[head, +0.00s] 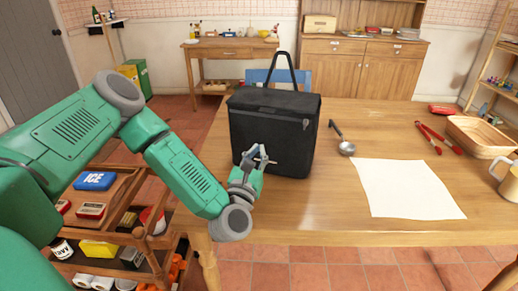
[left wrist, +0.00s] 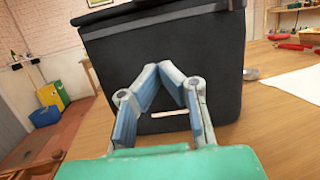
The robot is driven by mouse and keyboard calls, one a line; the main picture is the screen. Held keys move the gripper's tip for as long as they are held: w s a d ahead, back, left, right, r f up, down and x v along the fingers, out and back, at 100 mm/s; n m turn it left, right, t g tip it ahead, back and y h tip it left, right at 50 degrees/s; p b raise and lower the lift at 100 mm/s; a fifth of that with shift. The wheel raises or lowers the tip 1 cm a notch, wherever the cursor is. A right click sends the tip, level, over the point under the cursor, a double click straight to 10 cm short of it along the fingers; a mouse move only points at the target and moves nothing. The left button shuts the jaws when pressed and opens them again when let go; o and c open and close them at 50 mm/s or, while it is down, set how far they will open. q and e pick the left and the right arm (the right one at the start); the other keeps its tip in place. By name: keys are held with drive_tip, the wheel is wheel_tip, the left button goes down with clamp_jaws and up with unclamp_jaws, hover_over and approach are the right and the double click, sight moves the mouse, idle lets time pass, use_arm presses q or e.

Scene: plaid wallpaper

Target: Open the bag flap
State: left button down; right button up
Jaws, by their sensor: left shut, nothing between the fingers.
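The black bag (head: 270,130) stands upright at the left end of the wooden table, with its flap (head: 275,101) lying closed over the top and a carry handle (head: 285,68) standing up above it. My left gripper (head: 262,152) is in front of the bag's front face, low down, with its fingertips together and nothing between them. In the left wrist view the bag (left wrist: 215,75) fills the middle behind the shut left gripper (left wrist: 172,68). I cannot tell whether the fingertips touch the bag. My right gripper is in neither view.
A ladle (head: 343,142), white paper (head: 408,188), red tongs (head: 432,137), a wicker basket (head: 485,135) and a mug (head: 507,180) lie right of the bag on the table (head: 350,215). A wooden cart (head: 150,240) with boxes stands at the left. A blue chair (head: 262,76) is behind the bag.

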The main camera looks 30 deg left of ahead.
sight(269, 117)
use_arm(q)
drive_tip(key=x, duration=0.7)
drive_tip(key=shift+w+d+r, duration=0.2)
drive_tip(key=shift+w, duration=0.05)
wheel_tip(269, 117, up, 3)
drive_tip(key=shift+a+f+p, duration=0.15)
drive_tip(key=shift+f+p, duration=0.05)
drive_tip(key=shift+p, duration=0.4)
drive_tip(key=shift+s+a+r, duration=0.1)
drive_tip(key=shift+s+r, duration=0.05)
drive_tip(key=shift+r, duration=0.35)
drive_tip(key=shift+r, duration=0.1)
